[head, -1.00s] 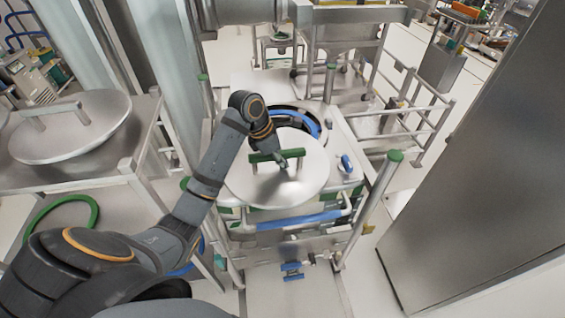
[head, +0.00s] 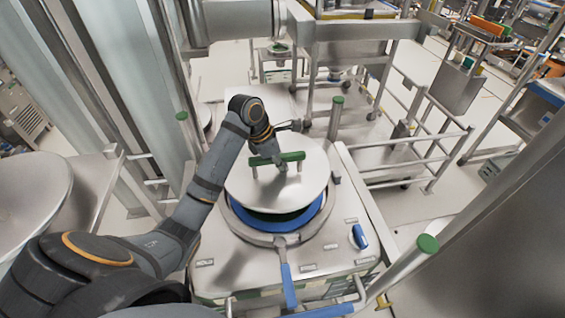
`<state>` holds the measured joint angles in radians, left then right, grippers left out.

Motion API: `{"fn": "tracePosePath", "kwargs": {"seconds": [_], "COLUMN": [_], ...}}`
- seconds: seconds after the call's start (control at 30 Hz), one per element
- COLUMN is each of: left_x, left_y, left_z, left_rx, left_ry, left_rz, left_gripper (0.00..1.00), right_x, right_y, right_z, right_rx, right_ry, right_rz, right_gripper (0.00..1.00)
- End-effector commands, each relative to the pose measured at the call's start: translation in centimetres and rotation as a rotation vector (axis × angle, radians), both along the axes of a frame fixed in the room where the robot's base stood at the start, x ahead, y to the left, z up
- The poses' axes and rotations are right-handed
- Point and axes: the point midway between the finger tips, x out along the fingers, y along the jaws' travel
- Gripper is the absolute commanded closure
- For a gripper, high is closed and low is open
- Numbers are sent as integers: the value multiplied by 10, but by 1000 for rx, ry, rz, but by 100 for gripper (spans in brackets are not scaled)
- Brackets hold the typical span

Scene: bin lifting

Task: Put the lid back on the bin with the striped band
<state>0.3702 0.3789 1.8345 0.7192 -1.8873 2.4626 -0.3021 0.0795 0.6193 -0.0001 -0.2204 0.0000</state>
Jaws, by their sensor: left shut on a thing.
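The lid (head: 262,192) is a round steel disc with a green bar handle (head: 291,157). My left gripper (head: 279,165) is shut on this handle from above. The lid hangs over the bin's round opening, set towards its far side. It looks tilted or raised, with a dark gap at its near edge. The bin (head: 230,262) has a steel top and a blue ring (head: 313,214) around the opening, uncovered along the near side. A greenish band shows only partly low on its front, so its stripes are unclear. My right gripper is out of view.
A blue lever (head: 288,285) sticks out at the bin's front and a blue knob (head: 359,237) is on its right. A green-capped post (head: 427,244) stands front right. Another steel disc (head: 35,200) lies at left. Railings (head: 425,150) stand behind right.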

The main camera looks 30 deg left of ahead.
Motion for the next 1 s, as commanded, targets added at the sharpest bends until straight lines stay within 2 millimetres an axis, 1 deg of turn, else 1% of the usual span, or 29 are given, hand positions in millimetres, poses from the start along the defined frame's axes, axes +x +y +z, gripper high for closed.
{"fn": "tracePosePath", "kwargs": {"seconds": [0.1, 0.17, 0.3, 0.53, 0.83, 1.0], "left_x": [1, 1, 1, 1, 1, 1], "left_y": [-1, -1, -1, -1, 0, -1], "left_z": [-1, -4, -13, -30, -53, -65], "left_rx": [-1, -1, -1, -2, -1, -1], "left_ry": [-7, -7, -6, -6, -6, -7], "left_rz": [0, 0, -2, -1, 0, 0], "left_gripper": [100, 100, 100, 100, 100, 100], "right_x": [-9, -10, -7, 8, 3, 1], "right_y": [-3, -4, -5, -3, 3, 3], "right_z": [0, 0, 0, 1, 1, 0], "right_rx": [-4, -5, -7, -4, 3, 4], "right_ry": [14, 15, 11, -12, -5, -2], "right_rz": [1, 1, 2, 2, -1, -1], "right_gripper": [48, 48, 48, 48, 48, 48]}}
